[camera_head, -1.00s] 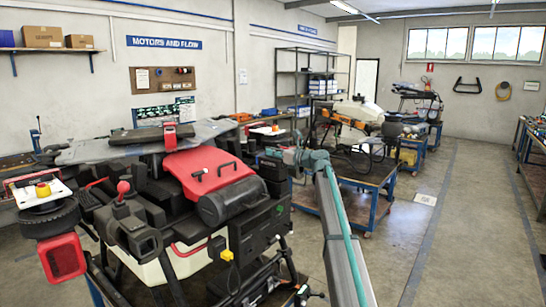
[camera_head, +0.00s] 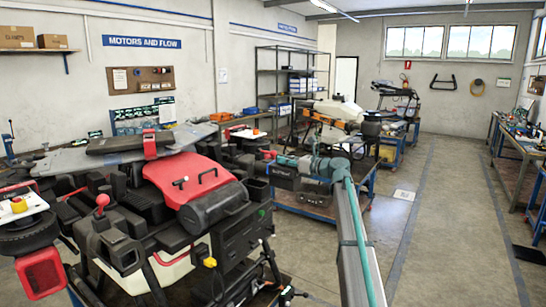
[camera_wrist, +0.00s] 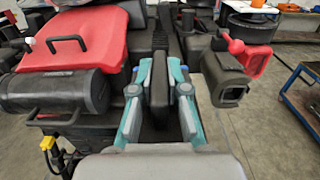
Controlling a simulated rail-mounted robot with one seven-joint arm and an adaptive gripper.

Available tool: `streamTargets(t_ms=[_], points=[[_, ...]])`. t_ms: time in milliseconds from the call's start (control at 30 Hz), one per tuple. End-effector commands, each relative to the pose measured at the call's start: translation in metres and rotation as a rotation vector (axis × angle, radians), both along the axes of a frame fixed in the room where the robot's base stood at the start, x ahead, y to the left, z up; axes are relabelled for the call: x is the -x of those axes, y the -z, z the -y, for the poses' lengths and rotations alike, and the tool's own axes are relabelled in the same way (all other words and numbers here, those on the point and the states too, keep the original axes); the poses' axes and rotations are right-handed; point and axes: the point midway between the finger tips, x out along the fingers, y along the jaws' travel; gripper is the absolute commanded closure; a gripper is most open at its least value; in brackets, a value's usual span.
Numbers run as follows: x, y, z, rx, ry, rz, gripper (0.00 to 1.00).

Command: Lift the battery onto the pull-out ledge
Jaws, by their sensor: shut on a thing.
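My gripper (camera_wrist: 168,88) shows in the wrist view with its two teal fingers shut on a dark upright block (camera_wrist: 184,103). The block sits between the fingers, amid the black parts of the drone. I cannot tell for sure whether it is the battery or a part of it. The spray drone (camera_head: 135,235) fills the left of the head view, with a red cover (camera_head: 195,192) and a black cylinder (camera_head: 222,203). I cannot make out the pull-out ledge.
In the wrist view, the black cylinder (camera_wrist: 60,92) is left of my fingers and a black boxy housing (camera_wrist: 228,82) is close on the right. A yellow plug (camera_head: 210,262) hangs at the drone's front.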

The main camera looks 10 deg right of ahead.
Motion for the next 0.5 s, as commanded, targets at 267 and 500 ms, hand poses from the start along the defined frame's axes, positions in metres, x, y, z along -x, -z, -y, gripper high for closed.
streamTargets(t_ms=[267, 500], points=[[0.019, -0.004, 0.018, -0.003, 0.001, 0.003, 1.00], [0.022, -0.010, 0.021, -0.003, 0.000, 0.003, 1.00]])
